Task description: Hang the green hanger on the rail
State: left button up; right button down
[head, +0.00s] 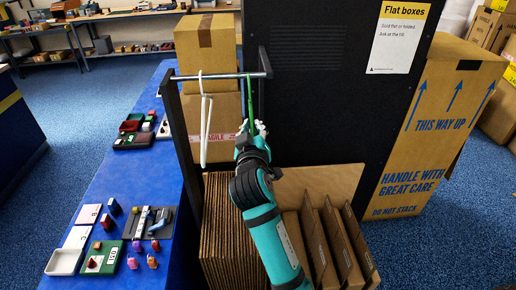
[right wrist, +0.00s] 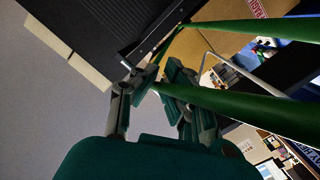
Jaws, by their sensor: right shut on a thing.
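The rail (head: 222,76) is a grey metal bar on dark posts, in the middle of the head view. The green hanger (head: 250,96) shows there as a thin upright green strip near the rail's right end. I cannot tell whether its hook is over the bar. My right gripper (head: 252,131) is below the rail, shut on the green hanger. In the right wrist view two green hanger bars (right wrist: 245,103) run off to the right from near the fingers (right wrist: 153,80). My left gripper is out of view.
A white hanger (head: 204,130) hangs on the rail to the left of the green one. A dark panel (head: 315,110) stands close on the right, with cartons (head: 206,45) behind the rail. Flat cardboard (head: 222,230) stands below. A blue table (head: 135,185) with small goods is at left.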

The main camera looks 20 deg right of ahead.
jog(key=shift+w+a+r, duration=0.1)
jog(key=shift+w+r, duration=0.05)
jog(key=shift+w, duration=1.15)
jog(key=shift+b+x, duration=0.5)
jog(key=shift+x, duration=0.6)
jog(key=shift+r+b+x, duration=0.15)
jog(key=shift+b+x, duration=0.2)
jog(key=shift+x, duration=0.85)
jog(key=shift+r+b+x, duration=0.1)
jog(key=shift+b+x, duration=0.2)
jog(key=shift+x, duration=0.85)
jog(key=shift+a+f+b, duration=0.1)
jog(key=shift+f+b, duration=0.75)
jog(key=shift+f, duration=0.3)
jog(key=c, duration=1.4)
grip_release()
